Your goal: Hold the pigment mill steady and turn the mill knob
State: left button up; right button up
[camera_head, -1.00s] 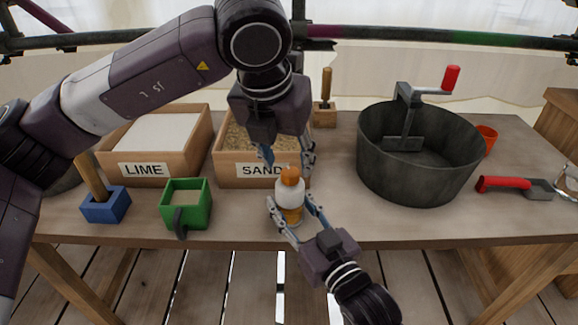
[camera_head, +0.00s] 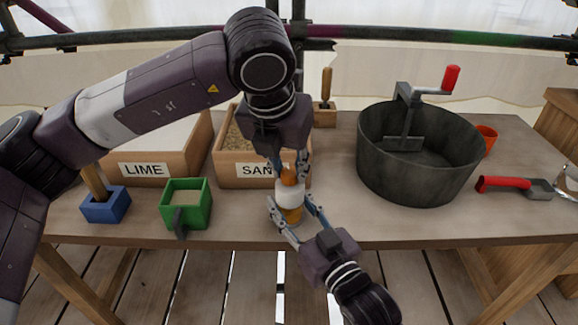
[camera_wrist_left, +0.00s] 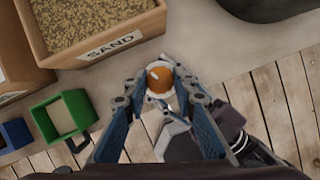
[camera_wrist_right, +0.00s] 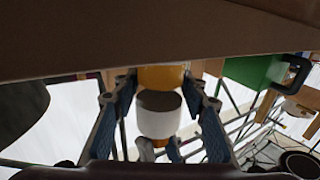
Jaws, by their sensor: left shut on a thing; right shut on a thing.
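The pigment mill (camera_head: 288,199) stands upright near the table's front edge, with a white middle and an orange-yellow lower part. Its orange mill knob (camera_head: 289,178) is on top, and it also shows in the left wrist view (camera_wrist_left: 160,79). My left gripper (camera_head: 289,172) comes from above and is shut on the mill knob. My right gripper (camera_head: 294,217) comes from the front and is shut on the mill's body. In the right wrist view the mill's white band (camera_wrist_right: 158,113) sits between the fingers. The fingers partly hide the mill and knob.
A lime box (camera_head: 150,170) and a sand box (camera_head: 238,170) stand behind on the left. A green scoop box (camera_head: 186,203) and a blue-based tool (camera_head: 105,206) are left. A large grey tub (camera_head: 420,165) stands right, with a red-handled trowel (camera_head: 505,184) beyond.

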pick_arm(q)
jog(key=shift+w+a+m+g+h, duration=0.15)
jog(key=shift+m+h, duration=0.3)
jog(key=shift+m, duration=0.75)
jog(key=shift+s+d+m+g+h, duration=0.1)
jog(key=shift+m+g+h, duration=0.25)
jog(key=shift+m, duration=0.85)
grip_shut()
jog(key=o, duration=1.1)
grip_release()
jog(key=shift+o, duration=0.2)
jog(key=shift+a+r, duration=0.1)
jog(key=v, duration=1.2)
